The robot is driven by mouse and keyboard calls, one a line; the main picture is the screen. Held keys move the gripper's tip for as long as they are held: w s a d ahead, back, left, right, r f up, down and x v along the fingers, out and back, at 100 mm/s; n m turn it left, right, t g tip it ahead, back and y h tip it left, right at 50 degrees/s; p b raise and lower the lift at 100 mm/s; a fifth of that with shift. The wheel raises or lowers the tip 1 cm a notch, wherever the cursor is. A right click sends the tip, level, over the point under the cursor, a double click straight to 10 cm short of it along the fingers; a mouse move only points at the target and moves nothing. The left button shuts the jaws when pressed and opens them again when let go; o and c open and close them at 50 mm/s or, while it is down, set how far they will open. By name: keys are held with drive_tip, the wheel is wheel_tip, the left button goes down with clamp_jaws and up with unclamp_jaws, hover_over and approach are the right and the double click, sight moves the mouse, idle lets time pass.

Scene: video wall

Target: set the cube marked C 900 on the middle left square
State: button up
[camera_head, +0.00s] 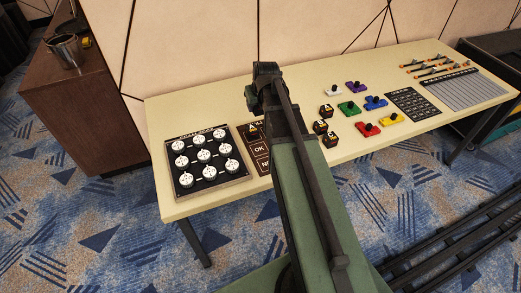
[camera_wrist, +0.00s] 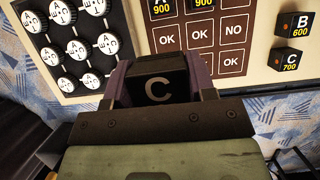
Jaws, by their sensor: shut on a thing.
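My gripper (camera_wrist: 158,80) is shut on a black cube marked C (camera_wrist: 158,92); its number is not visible. The brown board of squares (camera_wrist: 183,50) lies beyond it. Its middle left square (camera_wrist: 166,36) reads OK and is bare. Two cubes marked 900 (camera_wrist: 160,10) stand in its top row. The held cube and jaws hide the lower left of the board. In the head view my arm covers the board's right part, and the middle left square (camera_head: 259,149) shows left of it. The jaws and held cube are hidden there.
A panel of round white dials (camera_head: 203,157) is left of the board. Loose black cubes (camera_head: 320,127) stand to its right, including B 600 (camera_wrist: 291,24) and C 700 (camera_wrist: 286,60). Coloured blocks (camera_head: 368,129) and a dark chart (camera_head: 414,104) lie further right on the table (camera_head: 225,95).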

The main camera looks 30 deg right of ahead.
sight(258, 146)
wheel_tip(258, 146, down, 21)
drive_tip(key=b, duration=2)
drive_tip(key=shift+r+b, duration=0.2)
drive_tip(key=shift+b, duration=0.1)
drive_tip(key=shift+r+p, duration=0.3)
drive_tip(key=shift+f, duration=0.2)
drive_tip(key=o, duration=0.9)
drive_tip(key=shift+o, duration=0.2)
drive_tip(key=shift+r, duration=0.15)
drive_tip(key=p+v, duration=1.1)
drive_tip(key=v, duration=0.1)
